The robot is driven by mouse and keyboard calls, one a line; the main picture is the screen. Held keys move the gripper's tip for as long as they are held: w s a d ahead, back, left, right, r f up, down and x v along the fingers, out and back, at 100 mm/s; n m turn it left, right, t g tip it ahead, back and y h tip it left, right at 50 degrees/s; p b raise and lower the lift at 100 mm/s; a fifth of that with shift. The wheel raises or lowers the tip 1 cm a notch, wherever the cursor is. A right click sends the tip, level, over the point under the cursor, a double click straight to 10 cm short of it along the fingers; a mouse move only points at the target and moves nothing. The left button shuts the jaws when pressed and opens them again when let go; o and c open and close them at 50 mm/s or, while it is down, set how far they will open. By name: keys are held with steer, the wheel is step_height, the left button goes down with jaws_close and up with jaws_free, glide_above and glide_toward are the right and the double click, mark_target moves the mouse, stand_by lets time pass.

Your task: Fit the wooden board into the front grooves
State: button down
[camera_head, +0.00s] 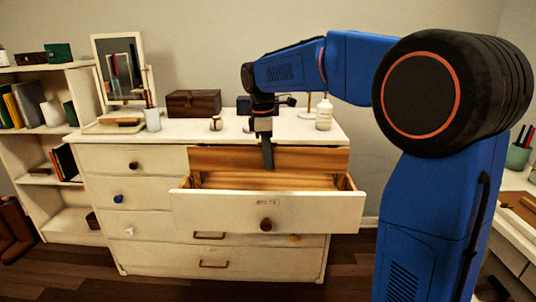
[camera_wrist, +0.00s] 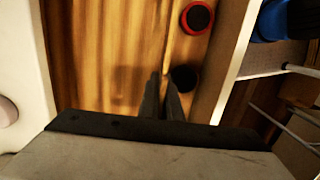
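The dresser's open top drawer (camera_head: 268,208) has a white front with a round brown knob and a small label. A brown upright wooden panel (camera_head: 222,159) shows at the back of the drawer; I cannot tell whether it is the loose board or part of the drawer. The front grooves are hidden behind the drawer front. My gripper (camera_head: 267,166) points down over the drawer. In the wrist view my gripper (camera_wrist: 162,76) has its two dark fingers close together, with nothing visible between them, above the wood-grained drawer inside (camera_wrist: 100,60).
A red-rimmed round item (camera_wrist: 197,17) and a dark round item (camera_wrist: 185,77) lie near the drawer's front wall. On the dresser top stand a mirror (camera_head: 121,68), a brown box (camera_head: 193,103) and a white bottle (camera_head: 324,114). A bookshelf (camera_head: 42,180) stands at left.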

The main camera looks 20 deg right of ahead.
steer(key=shift+f, duration=0.5)
steer(key=shift+f, duration=5)
stand_by(1.2)
steer(key=c, duration=1.9)
jaws_free()
steer(key=r, duration=0.5)
steer(key=a+r, duration=0.1)
steer(key=r, duration=1.1)
steer(key=shift+w+a+r, duration=0.15)
steer(key=shift+w+a, duration=0.05)
steer(key=shift+w, duration=0.05)
